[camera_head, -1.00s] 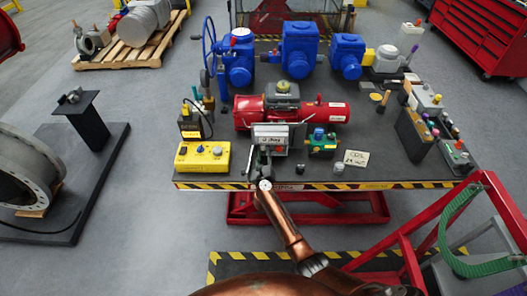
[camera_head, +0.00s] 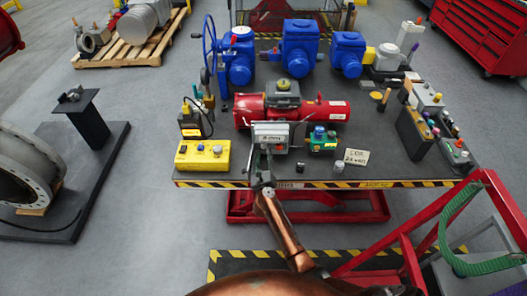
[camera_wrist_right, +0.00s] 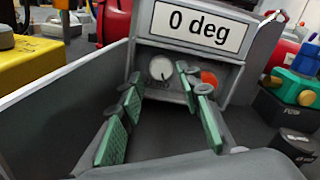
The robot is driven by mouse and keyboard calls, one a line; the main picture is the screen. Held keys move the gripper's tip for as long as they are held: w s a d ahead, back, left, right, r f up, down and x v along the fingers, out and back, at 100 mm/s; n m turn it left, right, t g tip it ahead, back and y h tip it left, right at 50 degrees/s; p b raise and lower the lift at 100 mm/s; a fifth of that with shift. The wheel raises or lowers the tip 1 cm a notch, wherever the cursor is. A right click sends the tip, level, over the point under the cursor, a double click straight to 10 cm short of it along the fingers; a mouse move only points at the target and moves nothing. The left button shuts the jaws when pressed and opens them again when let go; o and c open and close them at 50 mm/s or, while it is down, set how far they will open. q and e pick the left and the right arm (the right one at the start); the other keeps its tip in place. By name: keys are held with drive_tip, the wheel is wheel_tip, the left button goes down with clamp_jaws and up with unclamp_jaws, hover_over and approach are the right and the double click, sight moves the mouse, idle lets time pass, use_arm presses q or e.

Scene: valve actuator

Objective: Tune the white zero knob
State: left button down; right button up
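The white zero knob (camera_wrist_right: 160,68) is a round pale dial on the grey panel below the "0 deg" display (camera_wrist_right: 198,27). An orange-red knob (camera_wrist_right: 209,78) sits to its right, partly behind a finger. My right gripper (camera_wrist_right: 160,80) is open, its green-padded fingers either side of the white knob in the right wrist view. The knob appears beyond the fingertips, with no contact visible. In the head view my right gripper (camera_head: 262,165) is just in front of the grey display box (camera_head: 270,135), and the knob is too small to make out. My left gripper is not in view.
A yellow box (camera_head: 202,155) stands left of the display box. A green device (camera_head: 322,140) stands to the right, with small dark cylinders in front. The red actuator (camera_head: 320,111) is behind. The striped table edge (camera_head: 380,184) is in front.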

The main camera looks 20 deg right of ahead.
drive_tip(key=v, duration=0.4)
drive_tip(key=shift+s+r, duration=0.1)
idle(0.4)
